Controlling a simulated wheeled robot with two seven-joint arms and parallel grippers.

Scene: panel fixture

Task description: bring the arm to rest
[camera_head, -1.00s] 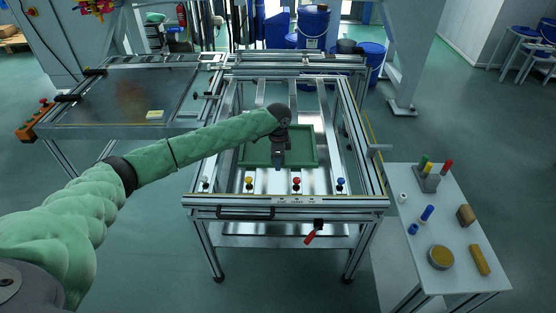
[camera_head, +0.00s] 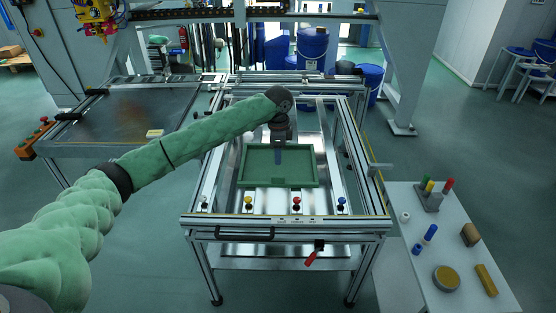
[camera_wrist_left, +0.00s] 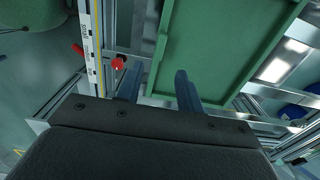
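My left arm reaches in from the left over the metal frame table (camera_head: 285,224). My left gripper (camera_head: 278,156) hangs pointing down over a green tray (camera_head: 245,182), in front of the tray's middle in the head view. In the left wrist view its two fingers (camera_wrist_left: 157,88) stand apart with nothing held between them. The tray (camera_wrist_left: 215,45) shows beyond the fingertips, with a gap that I cannot measure. My right gripper is in neither view.
Yellow, red (camera_head: 297,201) and blue knobs line the frame's front rail. A red-handled lever (camera_head: 311,258) hangs below. A white side table (camera_head: 455,240) at right carries colored cylinders, blocks and a round tin (camera_head: 446,278). A workbench (camera_head: 110,148) stands left.

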